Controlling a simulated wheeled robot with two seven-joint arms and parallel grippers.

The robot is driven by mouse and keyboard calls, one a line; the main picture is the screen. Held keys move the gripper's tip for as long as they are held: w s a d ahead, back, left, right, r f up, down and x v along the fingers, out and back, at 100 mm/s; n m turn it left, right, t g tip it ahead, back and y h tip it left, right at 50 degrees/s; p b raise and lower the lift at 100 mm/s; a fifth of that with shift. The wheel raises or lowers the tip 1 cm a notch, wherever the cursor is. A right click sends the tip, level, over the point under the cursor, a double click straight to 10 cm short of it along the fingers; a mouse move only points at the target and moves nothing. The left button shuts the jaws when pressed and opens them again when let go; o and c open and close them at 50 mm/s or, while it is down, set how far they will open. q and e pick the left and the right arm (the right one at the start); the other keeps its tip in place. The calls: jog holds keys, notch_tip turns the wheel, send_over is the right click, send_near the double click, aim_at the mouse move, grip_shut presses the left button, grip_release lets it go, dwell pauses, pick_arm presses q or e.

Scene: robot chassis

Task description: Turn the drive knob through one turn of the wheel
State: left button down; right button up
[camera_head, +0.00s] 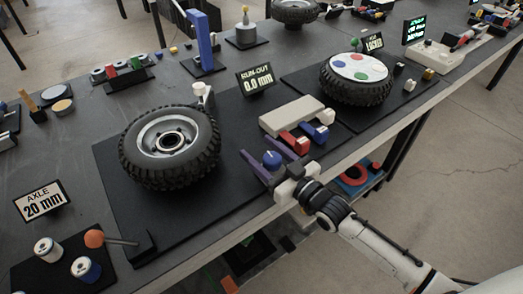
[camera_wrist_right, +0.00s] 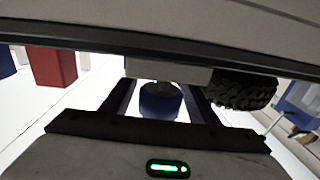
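The drive knob is a small round blue knob (camera_head: 272,160) at the front edge of the black mat, right of the wheel with the black tyre (camera_head: 168,147). My right gripper (camera_head: 256,147) reaches in from the lower right, with its two purple fingers apart on either side of the knob. In the right wrist view the blue knob (camera_wrist_right: 159,100) sits between the fingers (camera_wrist_right: 160,90), and gaps show on both sides of it. The wheel lies tilted on the mat with its grey hub showing. A sign (camera_head: 256,79) reads "RUN-OUT 0.0 mm". My left gripper is out of view.
Beside the knob lie a white block (camera_head: 291,115) and red (camera_head: 296,140) and blue (camera_head: 316,133) parts, close to my gripper. A second wheel (camera_head: 356,78) with coloured dots stands further right. An "AXLE 20 mm" sign (camera_head: 42,201) stands at left.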

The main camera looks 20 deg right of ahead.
aim_at(280, 166)
jog(key=c, duration=0.9)
jog(key=shift+a+n+g+y+b, duration=0.15)
jog(key=shift+n+g+y+b, duration=0.15)
jog(key=shift+n+y+b, duration=0.3)
jog(key=shift+s+a+g+y+b, duration=0.15)
jog(key=shift+g+y+b, duration=0.2)
jog(key=shift+y, duration=0.15)
jog(key=o, duration=1)
jog(key=v, duration=1)
jog(key=shift+s, duration=0.2)
